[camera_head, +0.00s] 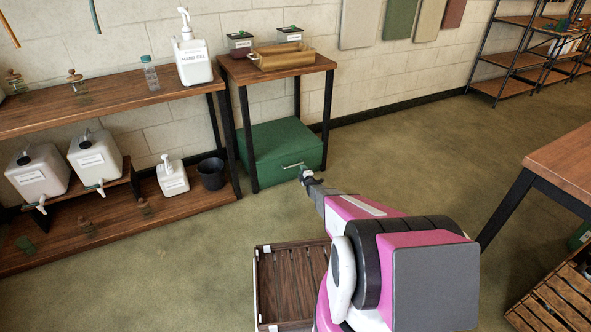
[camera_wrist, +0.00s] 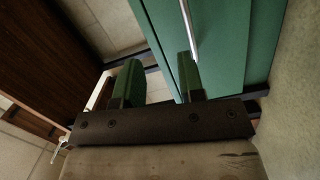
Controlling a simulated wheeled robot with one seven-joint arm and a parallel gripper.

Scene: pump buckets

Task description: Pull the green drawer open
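The green drawer unit (camera_head: 277,143) sits on the floor under the small wooden side table, and its front appears closed. Its pale bar handle (camera_head: 292,166) runs across the front face. My gripper (camera_head: 304,171) is at the right end of the handle. In the wrist view my gripper (camera_wrist: 158,65) has its two green-dark fingers spread apart with nothing held between them. The handle (camera_wrist: 190,30) shows there just beyond the right finger, and the green front (camera_wrist: 225,45) lies behind it. I cannot tell whether the finger touches the handle.
The side table (camera_head: 275,68) has black legs on both sides of the drawer. A long shelf table (camera_head: 110,97) with bottles and a black pot (camera_head: 211,173) stands to the left. A wooden crate (camera_head: 262,285) lies on the floor nearer me. Floor right of the drawer is clear.

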